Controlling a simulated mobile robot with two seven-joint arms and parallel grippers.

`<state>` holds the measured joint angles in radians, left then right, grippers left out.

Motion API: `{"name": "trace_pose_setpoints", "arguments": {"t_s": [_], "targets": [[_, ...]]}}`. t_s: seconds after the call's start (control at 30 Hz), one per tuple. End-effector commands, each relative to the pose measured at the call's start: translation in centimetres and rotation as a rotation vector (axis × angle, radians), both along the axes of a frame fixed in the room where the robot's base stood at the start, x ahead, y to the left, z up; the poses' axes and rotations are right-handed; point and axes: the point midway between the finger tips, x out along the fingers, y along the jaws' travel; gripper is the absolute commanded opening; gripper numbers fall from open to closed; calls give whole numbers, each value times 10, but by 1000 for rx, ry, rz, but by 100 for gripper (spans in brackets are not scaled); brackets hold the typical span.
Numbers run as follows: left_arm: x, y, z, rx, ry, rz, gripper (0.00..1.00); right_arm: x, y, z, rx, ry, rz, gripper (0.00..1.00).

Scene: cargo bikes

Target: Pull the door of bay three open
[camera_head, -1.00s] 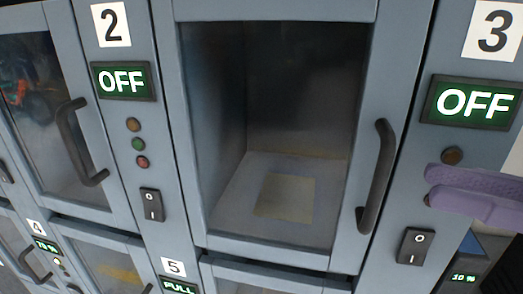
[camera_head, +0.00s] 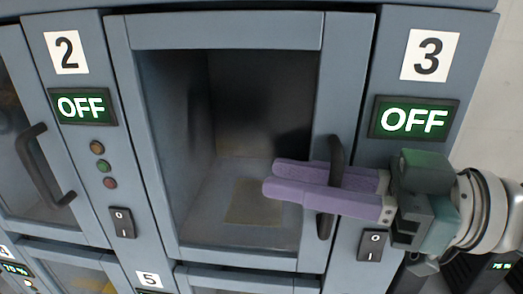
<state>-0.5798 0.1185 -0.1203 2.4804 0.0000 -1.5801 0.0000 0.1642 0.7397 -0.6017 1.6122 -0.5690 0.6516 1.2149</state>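The bay three door (camera_head: 345,70) is the middle door, a grey frame with a dark window, and it looks closed. The number 3 label (camera_head: 430,54) is on the panel to its right. Its dark upright handle (camera_head: 325,226) is on the door's right side. My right gripper (camera_head: 268,178) reaches in from the right, its purple fingers pointing left across the handle. The handle passes in front of the upper finger and behind the lower one, so it seems to lie between them. Whether they grip it cannot be told. My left gripper is out of view.
A green OFF display (camera_head: 415,119) and a rocker switch (camera_head: 373,244) are on the panel right of the door. The bay two door handle (camera_head: 43,165) is at the left. Lower bays lie below, and pale floor shows at upper right.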

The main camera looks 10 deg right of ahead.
Motion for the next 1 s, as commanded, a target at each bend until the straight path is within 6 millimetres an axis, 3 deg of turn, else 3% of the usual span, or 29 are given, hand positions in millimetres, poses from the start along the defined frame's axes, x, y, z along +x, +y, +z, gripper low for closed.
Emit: {"name": "trace_pose_setpoints", "arguments": {"t_s": [0.03,0.23,1.0], "targets": [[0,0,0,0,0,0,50,0,0,0,0,0,0,23],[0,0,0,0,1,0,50,0,0,0,0,0,0,0],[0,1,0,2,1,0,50,0,0,0,1,0,0,0]]}}
